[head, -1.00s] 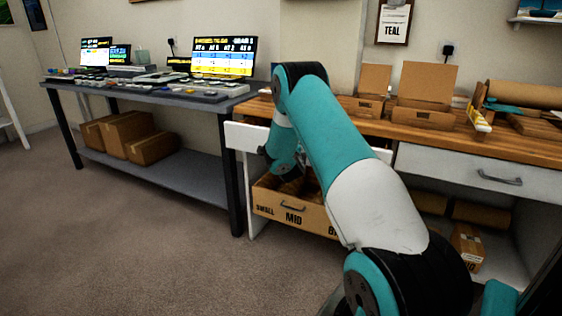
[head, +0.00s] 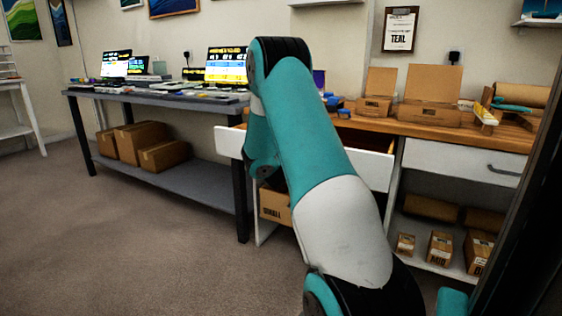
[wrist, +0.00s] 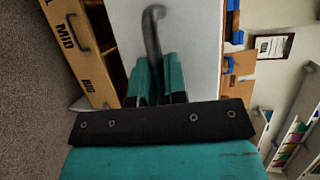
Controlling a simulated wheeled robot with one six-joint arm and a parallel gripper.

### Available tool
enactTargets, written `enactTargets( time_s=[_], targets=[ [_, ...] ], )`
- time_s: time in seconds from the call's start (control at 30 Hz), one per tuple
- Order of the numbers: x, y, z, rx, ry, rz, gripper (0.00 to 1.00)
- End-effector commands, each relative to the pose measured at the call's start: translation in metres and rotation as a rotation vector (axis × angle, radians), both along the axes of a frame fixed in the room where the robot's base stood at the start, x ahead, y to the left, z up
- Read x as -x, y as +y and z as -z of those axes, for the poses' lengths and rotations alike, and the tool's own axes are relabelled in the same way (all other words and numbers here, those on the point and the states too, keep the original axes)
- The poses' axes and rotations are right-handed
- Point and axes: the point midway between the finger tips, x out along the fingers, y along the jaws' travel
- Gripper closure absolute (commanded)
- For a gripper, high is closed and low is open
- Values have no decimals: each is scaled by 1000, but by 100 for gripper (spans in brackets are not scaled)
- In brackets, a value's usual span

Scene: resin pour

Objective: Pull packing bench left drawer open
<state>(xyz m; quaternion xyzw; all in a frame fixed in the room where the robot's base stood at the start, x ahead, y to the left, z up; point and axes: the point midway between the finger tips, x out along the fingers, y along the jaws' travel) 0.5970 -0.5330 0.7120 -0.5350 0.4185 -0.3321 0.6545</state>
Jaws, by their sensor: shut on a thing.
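The packing bench's left drawer (head: 368,168) has a white front that stands out from the bench, with its dark interior showing behind the top edge in the head view. My arm covers the middle of this front. In the wrist view the drawer front (wrist: 195,45) is seen close up and turned sideways, with its dark bar handle (wrist: 153,30). My gripper (wrist: 158,78) is shut on the handle, its teal fingers around the bar's lower end in that picture. The gripper is hidden behind my arm in the head view.
The wooden bench top (head: 450,133) carries open cardboard boxes. The right drawer (head: 465,163) is shut. A grey table (head: 190,168) stands to the left. Open carpet lies in front.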

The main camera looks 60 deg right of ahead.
Motion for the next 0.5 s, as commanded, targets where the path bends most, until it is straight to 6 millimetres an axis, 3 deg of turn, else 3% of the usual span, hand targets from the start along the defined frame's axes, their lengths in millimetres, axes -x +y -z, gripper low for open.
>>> enactTargets(
  time_s=[0.1,0.13,0.2,0.5],
  targets=[
    [-1,0,0,0,0,-1,100],
    [-1,0,0,0,0,-1,81],
    [-1,1,0,0,0,-1,64],
    [-1,2,0,0,1,-1,63]
  ],
)
